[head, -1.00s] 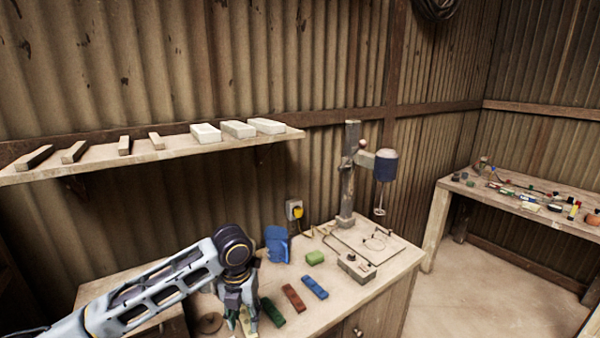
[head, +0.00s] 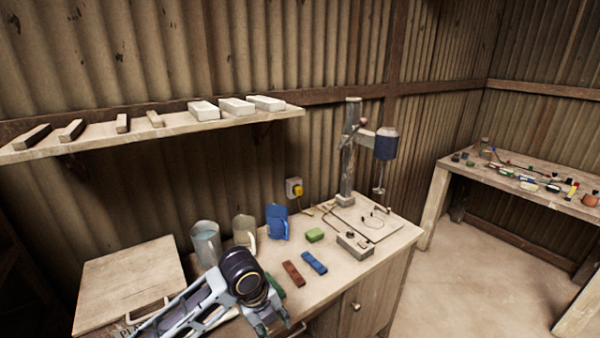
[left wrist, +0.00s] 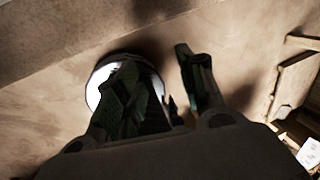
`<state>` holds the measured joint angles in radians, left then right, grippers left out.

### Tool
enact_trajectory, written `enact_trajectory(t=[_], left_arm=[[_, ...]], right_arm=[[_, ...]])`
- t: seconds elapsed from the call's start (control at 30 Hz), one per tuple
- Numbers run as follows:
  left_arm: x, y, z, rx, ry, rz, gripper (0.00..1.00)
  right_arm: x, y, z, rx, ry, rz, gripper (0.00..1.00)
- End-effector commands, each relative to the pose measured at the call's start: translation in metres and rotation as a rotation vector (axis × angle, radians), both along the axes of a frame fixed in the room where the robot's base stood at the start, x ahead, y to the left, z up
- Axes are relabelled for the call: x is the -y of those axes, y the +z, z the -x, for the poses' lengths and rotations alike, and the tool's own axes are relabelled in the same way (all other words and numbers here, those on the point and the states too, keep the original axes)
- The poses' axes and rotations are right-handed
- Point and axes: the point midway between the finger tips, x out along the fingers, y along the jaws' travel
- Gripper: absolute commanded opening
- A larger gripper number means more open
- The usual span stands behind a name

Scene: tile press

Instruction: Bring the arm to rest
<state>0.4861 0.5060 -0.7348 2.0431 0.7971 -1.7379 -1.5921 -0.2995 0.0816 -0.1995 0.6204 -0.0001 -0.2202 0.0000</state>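My left arm comes in from the lower left in the head view, with its gripper (head: 268,325) low over the front edge of the wooden workbench (head: 345,285). The fingers point downward. In the left wrist view the two fingers of the gripper (left wrist: 158,65) stand apart with nothing seen held between them. A round white thing (left wrist: 100,82) shows partly hidden behind one finger; I cannot tell what it is. My right gripper is not in view.
A red block (head: 293,273), a blue block (head: 314,263) and a dark green block (head: 274,287), partly hidden, lie beside my arm. Behind stand a glass vessel (head: 206,245), a beige jug (head: 244,232) and a blue container (head: 277,222). A drill press (head: 347,165) stands at the right.

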Motion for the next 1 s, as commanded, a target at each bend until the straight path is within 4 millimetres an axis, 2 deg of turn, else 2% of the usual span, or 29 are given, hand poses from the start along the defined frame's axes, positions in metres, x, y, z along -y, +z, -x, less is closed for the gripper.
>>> enact_trajectory(t=[0.23,0.47,0.73,1.0], left_arm=[[0.009,-0.01,0.015,-0.029,0.234,0.082,0.39],[0.009,-0.017,0.027,-0.062,0.467,0.153,0.39],[0.001,-0.026,0.04,-0.108,0.758,0.231,0.39],[-0.016,-0.036,0.054,-0.156,1.062,0.294,0.39]], right_arm=[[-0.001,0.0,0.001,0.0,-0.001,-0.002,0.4],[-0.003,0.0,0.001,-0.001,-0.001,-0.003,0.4],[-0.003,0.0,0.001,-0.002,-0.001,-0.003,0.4],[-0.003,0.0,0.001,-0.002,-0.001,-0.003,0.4]])
